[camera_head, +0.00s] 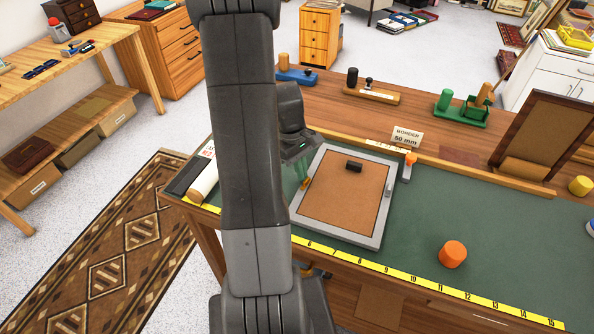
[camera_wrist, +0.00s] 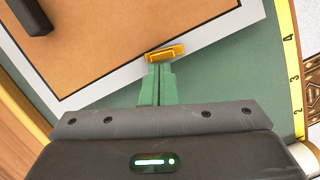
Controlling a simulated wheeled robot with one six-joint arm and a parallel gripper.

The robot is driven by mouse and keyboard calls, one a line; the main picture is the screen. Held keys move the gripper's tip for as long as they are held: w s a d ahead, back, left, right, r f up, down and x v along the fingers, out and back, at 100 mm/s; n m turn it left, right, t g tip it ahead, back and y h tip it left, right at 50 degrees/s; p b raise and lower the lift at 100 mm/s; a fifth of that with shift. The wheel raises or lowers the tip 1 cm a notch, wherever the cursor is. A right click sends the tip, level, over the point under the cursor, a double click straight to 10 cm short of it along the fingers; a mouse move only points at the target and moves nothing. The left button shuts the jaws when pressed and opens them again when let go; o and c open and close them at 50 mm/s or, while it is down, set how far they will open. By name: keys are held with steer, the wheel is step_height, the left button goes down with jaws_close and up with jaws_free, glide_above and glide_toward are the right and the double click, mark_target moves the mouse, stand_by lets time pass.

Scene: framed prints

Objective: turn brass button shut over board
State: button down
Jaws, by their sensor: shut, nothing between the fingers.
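A brown board (camera_head: 345,190) lies in a pale grey frame (camera_head: 376,222) on the green bench top; both also show in the wrist view, the board (camera_wrist: 120,35) and the frame (camera_wrist: 105,88). A small brass button (camera_wrist: 165,53) sits at the frame's inner edge, lying roughly along it. I cannot tell how far it reaches over the board. My gripper (camera_wrist: 161,68) is shut and empty, its green fingertips right beside the button; contact is unclear. In the head view my gripper (camera_head: 303,184) is at the frame's left side, where I cannot make out the button.
A black block (camera_head: 354,166) stands on the board. An orange-topped grey piece (camera_head: 407,166) is at the frame's right corner. An orange cylinder (camera_head: 453,254) stands to the right. A yellow ruler strip (camera_head: 420,272) runs along the bench's front edge.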

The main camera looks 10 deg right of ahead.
mark_target(311, 186)
steer(key=m, duration=0.2)
steer(key=d+m+y, duration=0.1)
steer(key=m, duration=0.2)
steer(key=shift+s+d+m, duration=0.25)
steer(key=shift+d+m, duration=0.05)
steer(key=shift+m, duration=0.1)
steer(key=m, duration=0.2)
steer(key=m+y, duration=0.1)
steer(key=shift+s+d, duration=0.3)
steer(key=shift+d, duration=0.05)
steer(key=shift+s+d+m+y, duration=0.1)
steer(key=shift+s+m+y, duration=0.15)
steer(key=shift+m, duration=0.65)
steer(key=shift+s+d+m+y, duration=0.15)
steer(key=shift+m+y, duration=0.1)
steer(key=shift+m, duration=0.65)
steer(key=shift+a, duration=0.15)
steer(key=shift+s+a+b, duration=0.25)
steer(key=shift+a+b, duration=0.05)
steer(key=shift+a, duration=0.35)
steer(key=v, duration=1.4)
